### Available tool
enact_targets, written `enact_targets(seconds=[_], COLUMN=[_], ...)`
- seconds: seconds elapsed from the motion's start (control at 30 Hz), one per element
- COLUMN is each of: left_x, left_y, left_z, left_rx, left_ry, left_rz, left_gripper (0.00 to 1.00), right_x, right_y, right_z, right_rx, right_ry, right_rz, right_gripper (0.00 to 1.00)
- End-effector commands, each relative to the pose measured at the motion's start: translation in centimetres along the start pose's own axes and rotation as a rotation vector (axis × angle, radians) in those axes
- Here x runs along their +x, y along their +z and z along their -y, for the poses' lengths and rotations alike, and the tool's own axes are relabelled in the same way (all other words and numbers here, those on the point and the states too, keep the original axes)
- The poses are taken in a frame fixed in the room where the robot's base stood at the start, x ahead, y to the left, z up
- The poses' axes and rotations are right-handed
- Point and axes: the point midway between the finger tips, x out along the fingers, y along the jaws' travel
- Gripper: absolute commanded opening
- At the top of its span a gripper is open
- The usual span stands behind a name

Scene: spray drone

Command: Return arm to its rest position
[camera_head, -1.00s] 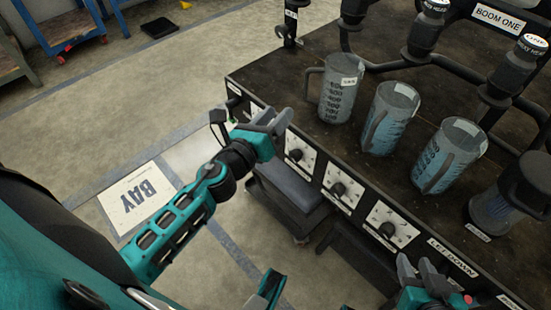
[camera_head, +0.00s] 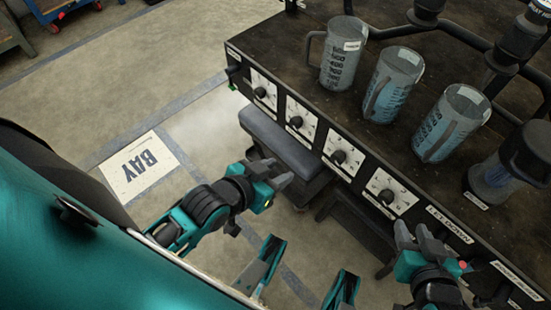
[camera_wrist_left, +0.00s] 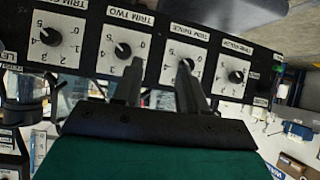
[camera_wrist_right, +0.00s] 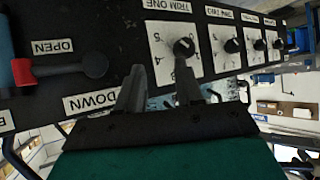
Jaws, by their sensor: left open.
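My left gripper (camera_head: 272,172) is open and empty, off the front of the bench panel, over the floor and a dark grey stool-like block. Its two fingers (camera_wrist_left: 157,88) point towards the panel's dials in the left wrist view, with a gap between them. Neither gripper visibly touches a dial.
The dark bench (camera_head: 300,45) carries several measuring jugs, including one (camera_head: 344,55) at the left, and black boom pipes. Its front panel has several dials (camera_head: 339,157). A grey padded block (camera_head: 283,142) stands below it. A red-ended lever (camera_wrist_right: 60,70) is on the panel.

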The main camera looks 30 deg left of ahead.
Motion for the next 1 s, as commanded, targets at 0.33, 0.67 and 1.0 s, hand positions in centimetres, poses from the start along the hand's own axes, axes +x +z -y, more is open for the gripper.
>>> enact_targets(seconds=[0.33,0.67,1.0], left_x=[-4.0,-7.7,-8.0], left_y=[-4.6,-8.7,-8.4], left_z=[0.7,1.7,2.1], left_rx=[0.008,0.022,0.022], left_ry=[-0.026,-0.058,-0.069], left_rz=[0.006,0.0,0.007], left_gripper=[0.42,0.42,0.42], right_x=[-4.0,-7.9,-8.1], right_y=[-5.3,-8.2,-8.2], right_z=[-0.5,-2.0,-2.4], right_rx=[-0.008,-0.023,-0.024], right_ry=[0.018,0.061,0.071], right_rz=[-0.005,0.014,0.013], right_gripper=[0.36,0.36,0.36])
